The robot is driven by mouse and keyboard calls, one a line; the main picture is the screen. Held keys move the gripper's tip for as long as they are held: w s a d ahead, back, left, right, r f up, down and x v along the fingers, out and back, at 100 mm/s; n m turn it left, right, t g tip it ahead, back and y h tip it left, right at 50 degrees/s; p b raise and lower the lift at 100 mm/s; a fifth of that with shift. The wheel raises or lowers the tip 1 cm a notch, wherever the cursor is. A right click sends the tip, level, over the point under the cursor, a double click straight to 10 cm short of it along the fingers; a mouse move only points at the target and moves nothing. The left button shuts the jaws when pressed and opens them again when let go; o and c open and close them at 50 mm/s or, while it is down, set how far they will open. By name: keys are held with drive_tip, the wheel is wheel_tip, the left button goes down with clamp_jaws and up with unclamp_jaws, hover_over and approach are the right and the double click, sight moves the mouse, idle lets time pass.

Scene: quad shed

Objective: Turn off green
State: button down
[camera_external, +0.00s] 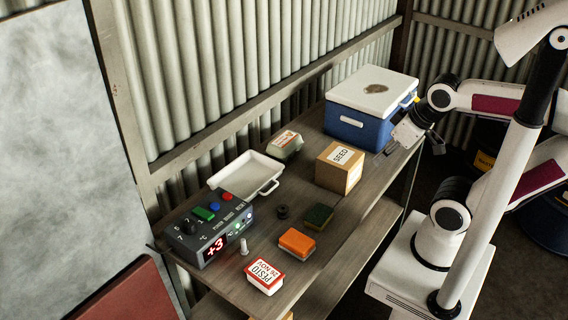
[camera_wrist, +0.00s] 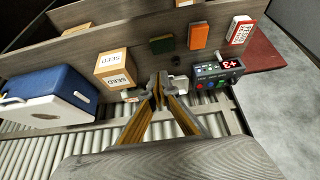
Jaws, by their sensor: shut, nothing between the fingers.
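A dark grey control box (camera_external: 205,228) stands at the left end of the wooden bench in the external view. Its top has a black knob, a green button or switch (camera_external: 203,213), a blue button (camera_external: 214,206) and a red button (camera_external: 227,197). Its front has a red display reading +3 and small lights, at least one lit green. The box also shows in the wrist view (camera_wrist: 213,72), right of my gripper (camera_wrist: 160,78). My gripper is shut and empty. In the external view it is near the blue cooler, far from the box.
The blue cooler (camera_external: 362,128) with a white lid is at the bench's far end. A corrugated wall runs behind.

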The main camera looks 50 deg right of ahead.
drive_tip(key=w+a+f+n, duration=0.1)
drive_tip(key=w+a+f, duration=0.3)
drive_tip(key=w+a, duration=0.4)
drive_tip(key=w+a+f+n+h, duration=0.1)
drive_tip(key=w+a+f, duration=0.2)
drive_tip(key=w+a, duration=0.5)
drive_tip(key=w+a+f+n, duration=0.1)
drive_tip(key=w+a+f, duration=0.4)
drive_tip(key=w, duration=0.5)
drive_tip(key=w+a+r+m+t+y, duration=0.1)
drive_tip(key=w+a+r+m+t, duration=0.1)
drive_tip(key=w+a, duration=0.4)
wheel_tip(320, 180, up, 2)
drive_tip(key=shift+w+a+r+m, duration=0.25)
drive_tip(key=shift+w+a+m, duration=0.05)
drive_tip(key=shift+w+m, duration=0.4)
drive_tip(key=shift+f, duration=0.15)
hover_over(206, 212)
drive_tip(key=s, duration=0.2)
wheel_tip(206, 212, down, 8)
drive_tip(key=shift+w+r, duration=0.1)
drive_tip(key=shift+s+f, duration=0.15)
drive_tip(key=shift+f, duration=0.85)
drive_tip(key=shift+s+f, duration=0.15)
drive_tip(key=shift+f, duration=0.8)
drive_tip(key=shift+f, duration=0.1)
